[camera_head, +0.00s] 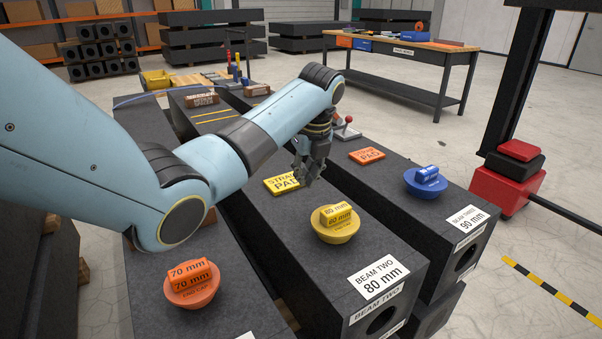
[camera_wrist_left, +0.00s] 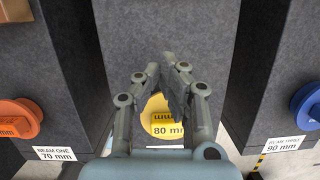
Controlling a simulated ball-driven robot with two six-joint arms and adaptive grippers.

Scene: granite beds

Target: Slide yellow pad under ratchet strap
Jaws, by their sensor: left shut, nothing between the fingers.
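The yellow strap pad (camera_head: 281,185) lies flat on top of beam two (camera_head: 262,218), its right part overlapped by my gripper. My left gripper (camera_head: 305,182) is shut and empty, pointing down over beam two beside the pad; I cannot tell whether it touches it. In the left wrist view its closed fingers (camera_wrist_left: 175,78) hang over the beam, and the pad does not show. Two thin yellow bands (camera_head: 213,116) cross a beam farther back; I cannot tell whether they are the ratchet strap. My right gripper is not in view.
On beam two's near end sits the yellow 80 mm cap (camera_head: 337,226), also in the left wrist view (camera_wrist_left: 161,122). An orange 70 mm cap (camera_head: 191,288) and a blue cap (camera_head: 426,184) stand on the neighbouring beams. An orange pad (camera_head: 366,156) and red-handled device (camera_head: 346,129) lie to the right.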

